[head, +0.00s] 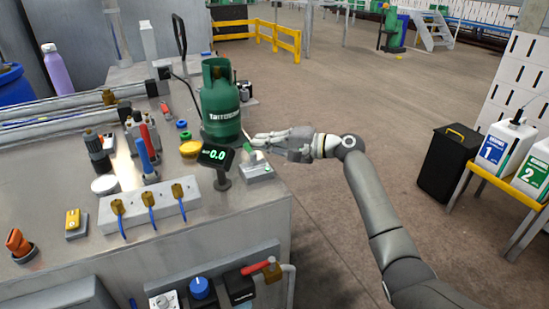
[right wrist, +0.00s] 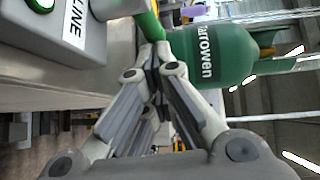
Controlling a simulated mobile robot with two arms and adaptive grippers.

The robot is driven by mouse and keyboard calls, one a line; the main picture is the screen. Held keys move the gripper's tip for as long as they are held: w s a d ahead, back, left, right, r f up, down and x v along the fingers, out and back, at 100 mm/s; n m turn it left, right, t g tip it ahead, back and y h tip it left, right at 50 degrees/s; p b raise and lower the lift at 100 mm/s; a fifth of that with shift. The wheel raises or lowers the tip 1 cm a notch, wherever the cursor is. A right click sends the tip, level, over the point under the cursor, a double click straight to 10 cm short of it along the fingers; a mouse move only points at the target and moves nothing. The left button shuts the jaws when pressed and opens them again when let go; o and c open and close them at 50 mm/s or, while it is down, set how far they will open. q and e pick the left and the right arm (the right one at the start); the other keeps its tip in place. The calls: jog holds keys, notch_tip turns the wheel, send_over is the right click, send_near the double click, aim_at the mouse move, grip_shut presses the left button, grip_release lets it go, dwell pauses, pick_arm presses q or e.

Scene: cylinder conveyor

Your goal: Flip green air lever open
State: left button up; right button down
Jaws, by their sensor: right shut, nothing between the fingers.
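The green lever (right wrist: 150,24) shows in the right wrist view as a green bar rising from beside a grey box (right wrist: 92,45) lettered "LINE". The same box appears in the head view (head: 258,173) at the bench's right edge. My right gripper (head: 255,138) is shut and empty, just above this box. In the right wrist view its closed fingertips (right wrist: 155,52) are at the lower end of the green bar. I cannot tell whether they touch it. The fingers partly hide the lever in the head view. My left gripper is not in view.
A green gas cylinder (head: 220,105) stands close behind my right gripper. A small display (head: 215,157) reading 0.0 stands just left of it. A white block with several brass fittings (head: 150,207) lies farther left.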

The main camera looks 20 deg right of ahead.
jog(key=shift+w+a+f, duration=0.2)
jog(key=shift+a, duration=0.25)
dwell(0.5)
